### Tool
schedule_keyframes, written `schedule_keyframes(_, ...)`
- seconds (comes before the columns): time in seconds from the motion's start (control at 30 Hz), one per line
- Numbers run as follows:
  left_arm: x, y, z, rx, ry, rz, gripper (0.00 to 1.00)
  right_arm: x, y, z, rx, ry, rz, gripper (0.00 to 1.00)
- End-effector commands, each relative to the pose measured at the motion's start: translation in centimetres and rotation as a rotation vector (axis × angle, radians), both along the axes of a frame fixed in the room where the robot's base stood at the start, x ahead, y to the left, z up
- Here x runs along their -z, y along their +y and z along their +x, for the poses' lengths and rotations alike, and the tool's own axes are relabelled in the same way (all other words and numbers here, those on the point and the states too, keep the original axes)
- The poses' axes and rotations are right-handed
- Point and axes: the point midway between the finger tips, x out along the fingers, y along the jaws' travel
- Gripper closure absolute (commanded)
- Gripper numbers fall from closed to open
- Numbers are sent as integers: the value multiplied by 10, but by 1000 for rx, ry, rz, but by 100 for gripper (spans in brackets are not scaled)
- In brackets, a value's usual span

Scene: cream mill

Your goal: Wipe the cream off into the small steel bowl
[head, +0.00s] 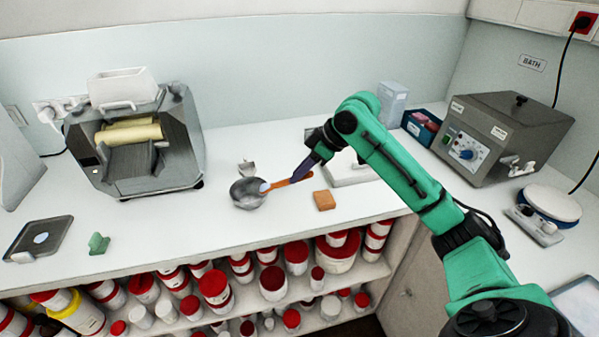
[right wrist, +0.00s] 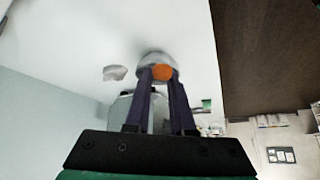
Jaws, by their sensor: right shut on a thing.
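The small steel bowl (head: 248,193) stands on the white counter in the middle of the head view. My right gripper (head: 301,171) is shut on an orange-handled spatula (head: 279,183), to the right of the bowl. My left gripper is not in view.
A mill with cream-coloured rollers (head: 130,134) stands left of the bowl. A small metal piece (head: 246,168) lies behind the bowl and an orange block (head: 324,200) to its right. A steel bath (head: 490,140) stands at right. The counter before the mill is mostly clear.

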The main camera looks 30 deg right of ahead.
Motion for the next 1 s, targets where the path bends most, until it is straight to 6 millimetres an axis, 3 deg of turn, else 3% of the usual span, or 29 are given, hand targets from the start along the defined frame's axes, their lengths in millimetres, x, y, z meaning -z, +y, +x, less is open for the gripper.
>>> schedule_keyframes(1.0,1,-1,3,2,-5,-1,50,6,0,0,1,0,0,100)
